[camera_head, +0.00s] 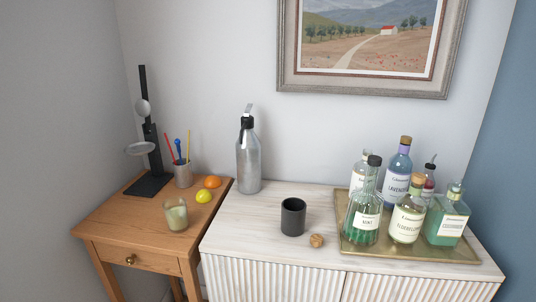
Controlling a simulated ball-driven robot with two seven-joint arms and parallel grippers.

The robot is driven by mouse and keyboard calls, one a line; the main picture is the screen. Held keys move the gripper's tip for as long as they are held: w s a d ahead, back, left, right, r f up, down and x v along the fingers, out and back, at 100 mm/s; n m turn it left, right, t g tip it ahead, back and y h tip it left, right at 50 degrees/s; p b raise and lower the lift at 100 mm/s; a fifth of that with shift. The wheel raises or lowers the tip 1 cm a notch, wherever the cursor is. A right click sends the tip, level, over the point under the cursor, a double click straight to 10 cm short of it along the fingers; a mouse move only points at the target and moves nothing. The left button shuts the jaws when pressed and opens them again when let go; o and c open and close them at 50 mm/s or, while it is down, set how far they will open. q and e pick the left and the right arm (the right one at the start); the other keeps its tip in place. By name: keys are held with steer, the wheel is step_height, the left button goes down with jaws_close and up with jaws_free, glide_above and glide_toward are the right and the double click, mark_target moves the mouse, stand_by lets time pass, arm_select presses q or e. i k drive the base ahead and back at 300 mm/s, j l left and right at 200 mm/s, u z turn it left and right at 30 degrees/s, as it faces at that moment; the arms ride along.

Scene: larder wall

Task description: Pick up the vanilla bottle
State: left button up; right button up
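Several bottles stand on a brass-coloured tray (350,248) at the right of the cabinet. No label reads clearly as vanilla. A clear bottle with a pale label (357,182) stands at the back left, partly hidden by a green bottle that seems labelled mint (366,222). A blue bottle labelled lavender (398,190) is at the back middle. A pale yellow bottle that seems labelled elderflower (406,222) is in front. A dark red bottle with a black pourer (429,181) is at the back right, partly hidden. A square green bottle (447,220) is at the right. Neither gripper is in view.
A steel pump bottle (248,160) stands further back. A lower wooden table (120,225) holds fruit, a glass and a stand. The white cabinet top (245,230) is clear at front left.

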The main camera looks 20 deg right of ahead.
mark_target(360, 166)
steer(key=z, duration=1.3)
